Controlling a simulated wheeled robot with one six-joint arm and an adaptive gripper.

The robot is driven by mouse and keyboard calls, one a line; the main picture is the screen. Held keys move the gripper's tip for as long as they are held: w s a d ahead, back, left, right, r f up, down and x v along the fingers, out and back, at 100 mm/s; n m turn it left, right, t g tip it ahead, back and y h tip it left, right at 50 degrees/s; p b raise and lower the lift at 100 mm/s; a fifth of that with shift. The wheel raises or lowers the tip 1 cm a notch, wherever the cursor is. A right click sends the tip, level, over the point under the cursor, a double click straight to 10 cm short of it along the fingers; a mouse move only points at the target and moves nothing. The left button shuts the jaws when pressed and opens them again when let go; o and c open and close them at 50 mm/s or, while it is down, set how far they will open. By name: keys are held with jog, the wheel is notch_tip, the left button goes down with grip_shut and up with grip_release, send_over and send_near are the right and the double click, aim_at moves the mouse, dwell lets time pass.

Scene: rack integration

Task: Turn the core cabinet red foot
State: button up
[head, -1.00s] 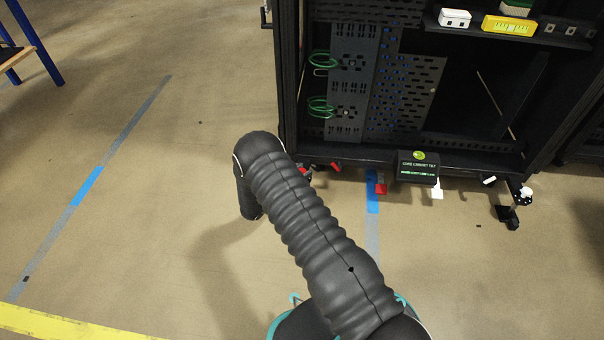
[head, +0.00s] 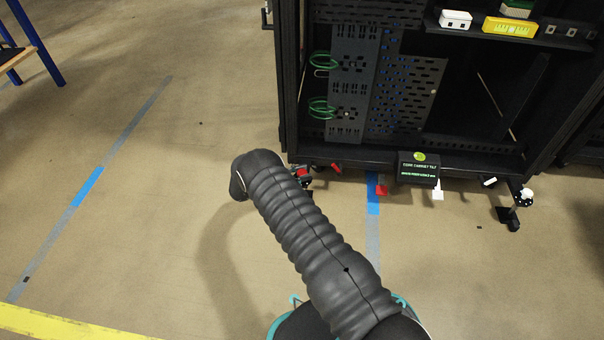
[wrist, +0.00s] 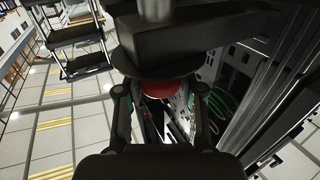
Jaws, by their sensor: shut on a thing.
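The black core cabinet (head: 350,152) stands at the upper right of the head view, with feet under its lower edge. Its red foot (head: 303,172) is at the front left corner, partly hidden by my arm. In the wrist view the red foot (wrist: 166,88) shows as a red disc below a dark round plate. My gripper (wrist: 162,100) has one finger on each side of the red foot and is shut on it. In the head view the gripper is hidden by my arm.
A black display reading "CORE CABINET TILT" (head: 419,168) hangs at the cabinet's front edge. Green cables (head: 322,108) loop from the cabinet's left side.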

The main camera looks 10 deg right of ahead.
jog(key=shift+d, duration=0.2)
jog(key=o, duration=1.2)
jog(key=shift+d, duration=0.15)
jog(key=shift+c, duration=0.2)
jog(key=shift+a, duration=0.65)
jog(key=s+a, duration=0.2)
jog(key=a, duration=0.9)
jog(key=shift+w, duration=0.1)
